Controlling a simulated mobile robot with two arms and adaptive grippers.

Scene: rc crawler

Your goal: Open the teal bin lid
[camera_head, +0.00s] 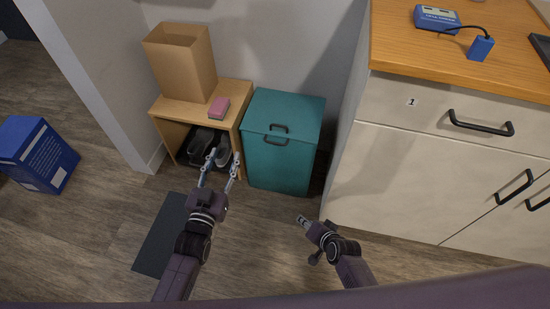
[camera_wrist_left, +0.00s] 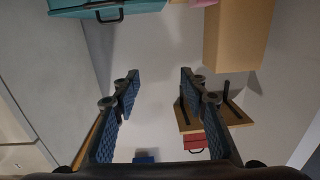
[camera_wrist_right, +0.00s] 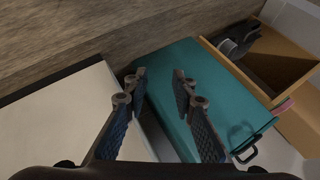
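The teal bin (camera_head: 279,163) stands between the wooden shelf and the cabinet, its lid (camera_head: 285,107) shut.
The wooden shelf (camera_head: 235,92) holds a cardboard box (camera_head: 185,65), a pink sponge (camera_head: 219,107) and shoes (camera_head: 200,143). The cream cabinet (camera_head: 400,185) stands close on the bin's right. A dark mat (camera_head: 160,240) and a blue box (camera_head: 40,155) lie left; floor before the bin is clear.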

